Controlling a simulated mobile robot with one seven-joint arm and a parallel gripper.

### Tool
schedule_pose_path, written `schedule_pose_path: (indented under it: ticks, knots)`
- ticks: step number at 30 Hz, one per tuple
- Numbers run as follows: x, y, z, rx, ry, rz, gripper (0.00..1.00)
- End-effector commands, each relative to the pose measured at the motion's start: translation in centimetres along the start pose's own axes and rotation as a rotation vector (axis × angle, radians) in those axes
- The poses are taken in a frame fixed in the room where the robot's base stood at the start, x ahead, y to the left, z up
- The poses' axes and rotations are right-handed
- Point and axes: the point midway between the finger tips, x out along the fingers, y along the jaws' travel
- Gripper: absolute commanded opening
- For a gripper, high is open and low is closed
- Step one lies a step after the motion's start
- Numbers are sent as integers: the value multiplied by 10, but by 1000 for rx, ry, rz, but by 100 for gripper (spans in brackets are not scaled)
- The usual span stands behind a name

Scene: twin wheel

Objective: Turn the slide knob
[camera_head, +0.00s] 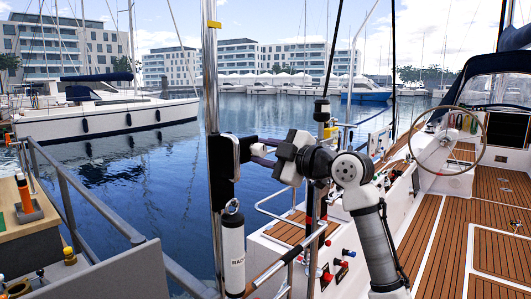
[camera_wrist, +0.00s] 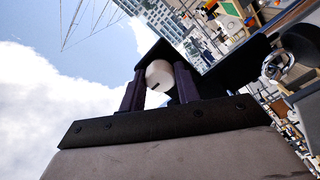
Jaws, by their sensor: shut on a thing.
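The slide knob, a pale round piece with a dark slot mark (camera_wrist: 158,74), sits between the two dark fingers of my gripper (camera_wrist: 160,88) in the wrist view. In the head view my gripper (camera_head: 264,152) reaches left and is shut on the pale knob (camera_head: 257,149), which is small and partly covered by the fingers. The knob sticks out from a black block (camera_head: 221,158) on the upright metal pole (camera_head: 210,80). Its exact turn angle cannot be told.
A white cylinder (camera_head: 233,255) hangs below the block. A steel railing (camera_head: 85,195) and a table (camera_head: 25,225) with an orange-and-green item stand at left. A steering wheel (camera_head: 447,140) and open wooden deck (camera_head: 490,225) lie at right. Water is behind the pole.

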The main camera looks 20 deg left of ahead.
Motion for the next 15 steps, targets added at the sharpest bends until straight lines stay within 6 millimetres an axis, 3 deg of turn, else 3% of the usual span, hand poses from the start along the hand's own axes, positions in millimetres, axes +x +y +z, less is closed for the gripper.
schedule_pose_path:
  ticks: [8,15]
  knots:
    - [0,0,-1,99,3,-2,9]
    - [1,0,-2,291,3,-2,9]
